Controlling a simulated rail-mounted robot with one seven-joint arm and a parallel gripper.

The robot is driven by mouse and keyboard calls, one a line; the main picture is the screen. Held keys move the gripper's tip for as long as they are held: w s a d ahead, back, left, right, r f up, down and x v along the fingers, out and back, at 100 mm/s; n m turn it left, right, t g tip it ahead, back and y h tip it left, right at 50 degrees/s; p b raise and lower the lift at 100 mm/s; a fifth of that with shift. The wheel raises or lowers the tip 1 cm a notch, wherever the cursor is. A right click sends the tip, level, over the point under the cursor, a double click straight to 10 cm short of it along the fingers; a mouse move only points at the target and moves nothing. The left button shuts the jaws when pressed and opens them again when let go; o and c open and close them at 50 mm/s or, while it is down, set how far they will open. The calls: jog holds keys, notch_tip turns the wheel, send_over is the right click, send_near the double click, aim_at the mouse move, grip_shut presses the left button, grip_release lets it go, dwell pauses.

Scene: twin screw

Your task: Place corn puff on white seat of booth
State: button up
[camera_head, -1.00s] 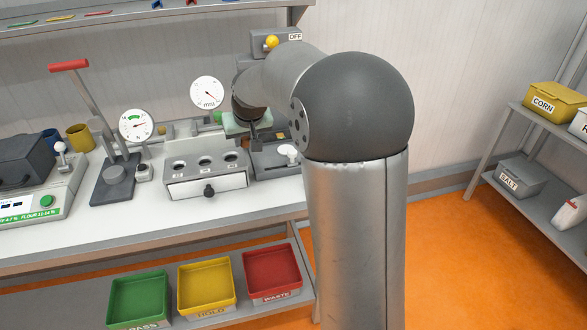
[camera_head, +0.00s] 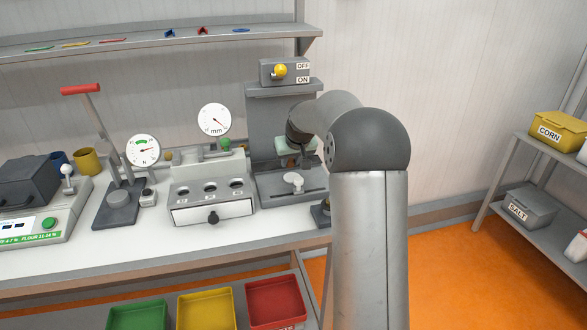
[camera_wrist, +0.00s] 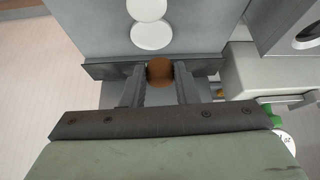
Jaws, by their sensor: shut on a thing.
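My gripper (camera_wrist: 160,84) is shut on a brown, rounded corn puff (camera_wrist: 160,71), held between its two fingers in the wrist view. In the head view my gripper (camera_head: 299,163) hangs in front of the grey booth (camera_head: 265,115), above its base; the puff cannot be made out there. The white seat (camera_head: 293,179) stands on the booth's base, below my gripper. In the wrist view a round white disc (camera_wrist: 151,36), likely the seat, lies just beyond the puff, apart from it, with another white disc (camera_wrist: 147,9) behind.
A grey box with a yellow knob (camera_head: 280,71) and ON/OFF labels tops the booth. Left of it stand a white drawer unit with several holes (camera_head: 211,212) and a mm dial (camera_head: 214,118). Green, yellow and red trays (camera_head: 275,302) lie below the bench.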

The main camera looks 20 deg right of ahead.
aim_at(292, 176)
jog(key=shift+w+d+f, duration=0.1)
jog(key=shift+d+f, duration=0.2)
jog(key=shift+f, duration=0.15)
jog(key=shift+w+d+f, duration=0.1)
jog(key=shift+d+f, duration=0.05)
jog(key=shift+f, duration=1.75)
jog(key=o, duration=0.7)
